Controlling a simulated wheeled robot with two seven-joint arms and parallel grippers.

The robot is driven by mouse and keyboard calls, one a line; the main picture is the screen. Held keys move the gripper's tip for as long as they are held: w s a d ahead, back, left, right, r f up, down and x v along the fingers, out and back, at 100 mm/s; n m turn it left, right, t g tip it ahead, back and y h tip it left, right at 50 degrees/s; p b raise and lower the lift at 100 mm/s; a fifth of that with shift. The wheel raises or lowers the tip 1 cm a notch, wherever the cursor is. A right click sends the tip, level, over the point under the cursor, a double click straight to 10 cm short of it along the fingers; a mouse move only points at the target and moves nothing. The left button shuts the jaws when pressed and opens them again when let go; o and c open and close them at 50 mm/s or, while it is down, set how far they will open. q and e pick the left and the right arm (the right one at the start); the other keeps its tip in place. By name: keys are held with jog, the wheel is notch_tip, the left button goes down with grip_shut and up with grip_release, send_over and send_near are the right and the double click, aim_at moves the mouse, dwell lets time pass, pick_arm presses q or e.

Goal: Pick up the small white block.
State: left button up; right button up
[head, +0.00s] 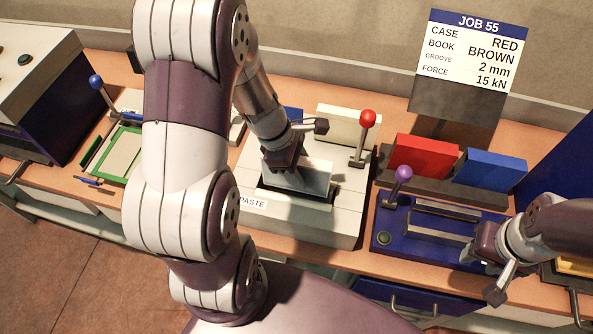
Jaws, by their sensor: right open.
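A small white block (316,174) stands in a dark slot of the pale station marked PASTE, in the middle of the head view. My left gripper (298,160) is at the block's upper left part, and its dark fingers overlap the block in the picture. I cannot tell whether they are closed on it. The block's left part is hidden by the gripper. My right gripper (482,270) is open and empty at the front right edge of the blue station, far from the block.
A cream block (345,124) and a red-knobbed lever (367,119) stand behind the white block. To the right are a red case (424,157), a blue case (490,171) and the blue station (393,234) with a purple-knobbed lever (403,174). A job sign (473,50) stands at the back.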

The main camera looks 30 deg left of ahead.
pick_arm(q)
grip_shut()
jog(key=shift+r, duration=0.1)
